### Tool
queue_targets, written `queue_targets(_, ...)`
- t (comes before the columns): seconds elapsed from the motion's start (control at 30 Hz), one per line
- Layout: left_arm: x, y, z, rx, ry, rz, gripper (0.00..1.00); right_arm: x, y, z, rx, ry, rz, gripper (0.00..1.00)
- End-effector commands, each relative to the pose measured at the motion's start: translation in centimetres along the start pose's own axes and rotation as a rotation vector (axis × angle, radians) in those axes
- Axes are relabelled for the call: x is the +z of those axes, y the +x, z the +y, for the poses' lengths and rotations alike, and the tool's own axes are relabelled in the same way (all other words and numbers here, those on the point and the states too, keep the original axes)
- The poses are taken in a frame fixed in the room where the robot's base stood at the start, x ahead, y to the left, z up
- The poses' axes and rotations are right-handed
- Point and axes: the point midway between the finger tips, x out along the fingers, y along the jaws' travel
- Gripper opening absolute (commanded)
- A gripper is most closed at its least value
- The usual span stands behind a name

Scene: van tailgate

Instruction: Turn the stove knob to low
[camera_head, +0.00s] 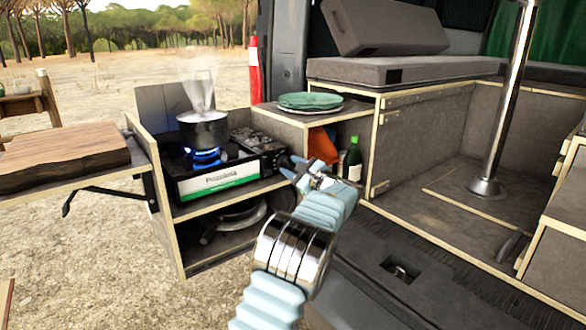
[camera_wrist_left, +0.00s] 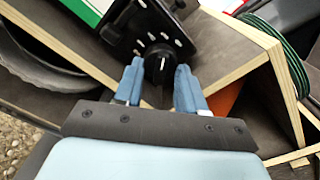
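The portable gas stove (camera_head: 222,179) stands on the left shelf unit, with a blue flame under a steaming pot (camera_head: 203,130). The black stove knob (camera_wrist_left: 159,68), with a white pointer line, shows in the left wrist view on a dark panel with white marks. My left gripper (camera_head: 291,169) is at the stove's right end. In the left wrist view its blue fingers (camera_wrist_left: 159,78) are apart on either side of the knob, with small gaps visible. I cannot tell how deep the knob sits between them. My right gripper is not in view.
Green plates (camera_head: 310,101) lie on the raised shelf behind my gripper. A green bottle (camera_head: 352,160) and an orange item (camera_head: 323,146) stand in the compartment below. A wooden board (camera_head: 62,156) lies on the left side table. A metal pole (camera_head: 508,90) stands in the van.

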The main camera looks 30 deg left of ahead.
Motion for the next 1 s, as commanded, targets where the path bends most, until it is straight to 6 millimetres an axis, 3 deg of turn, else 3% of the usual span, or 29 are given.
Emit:
queue_targets(0.23,0.1,-0.1,0.0,0.0,-0.001,-0.001,0.39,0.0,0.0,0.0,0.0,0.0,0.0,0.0)
queue_targets(0.37,0.0,-1.2,0.0,-0.002,-0.002,0.0,0.39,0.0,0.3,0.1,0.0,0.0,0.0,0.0)
queue_targets(0.8,-0.1,-11.1,0.0,-0.003,-0.001,0.001,0.39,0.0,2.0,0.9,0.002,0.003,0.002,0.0)
queue_targets(1.0,0.0,-13.4,0.0,0.0,-0.001,-0.001,0.39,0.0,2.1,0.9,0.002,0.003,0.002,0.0)
